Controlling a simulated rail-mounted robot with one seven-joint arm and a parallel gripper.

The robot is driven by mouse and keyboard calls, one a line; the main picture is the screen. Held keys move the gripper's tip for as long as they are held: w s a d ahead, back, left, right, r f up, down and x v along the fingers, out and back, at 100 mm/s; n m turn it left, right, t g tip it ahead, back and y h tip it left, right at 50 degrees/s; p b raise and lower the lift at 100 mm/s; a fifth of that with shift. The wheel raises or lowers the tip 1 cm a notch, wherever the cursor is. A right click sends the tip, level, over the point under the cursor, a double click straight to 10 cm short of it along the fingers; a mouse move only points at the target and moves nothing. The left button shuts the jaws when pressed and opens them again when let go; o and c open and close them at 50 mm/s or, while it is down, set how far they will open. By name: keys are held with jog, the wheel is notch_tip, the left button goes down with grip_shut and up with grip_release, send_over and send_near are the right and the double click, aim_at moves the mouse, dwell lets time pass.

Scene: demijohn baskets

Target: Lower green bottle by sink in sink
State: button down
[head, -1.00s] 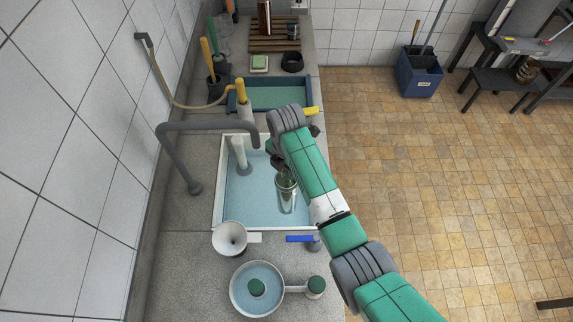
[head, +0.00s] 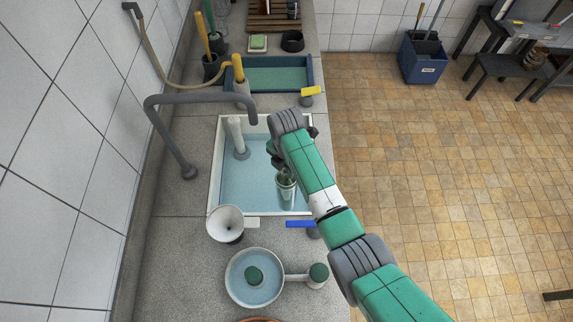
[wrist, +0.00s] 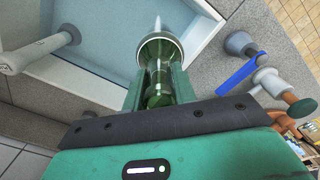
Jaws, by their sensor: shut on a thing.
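The green bottle (wrist: 160,62) is between my gripper's fingers in the wrist view, its pale pointed end facing away from the palm. In the head view my gripper (head: 280,165) hangs over the right part of the sink (head: 232,195), a white-rimmed basin with a light blue inside. The bottle's glass (head: 286,188) shows below the gripper, over the near right of the basin. My arm partly hides it. I cannot tell whether the bottle touches the sink bottom.
A white funnel (head: 226,222), a blue-handled tap (head: 300,224) and a round bowl (head: 240,290) lie near the front edge. A blue-green tray (head: 280,74) is behind.

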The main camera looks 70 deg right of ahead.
jog(key=shift+f+b, duration=1.45)
jog(key=shift+f, duration=1)
jog(key=shift+f+b, duration=0.45)
jog(key=shift+f, duration=0.2)
jog(key=c, duration=1.1)
grip_release()
jog(key=shift+o, duration=0.2)
notch_tip(320, 180, up, 8)
jog(key=shift+p, duration=0.45)
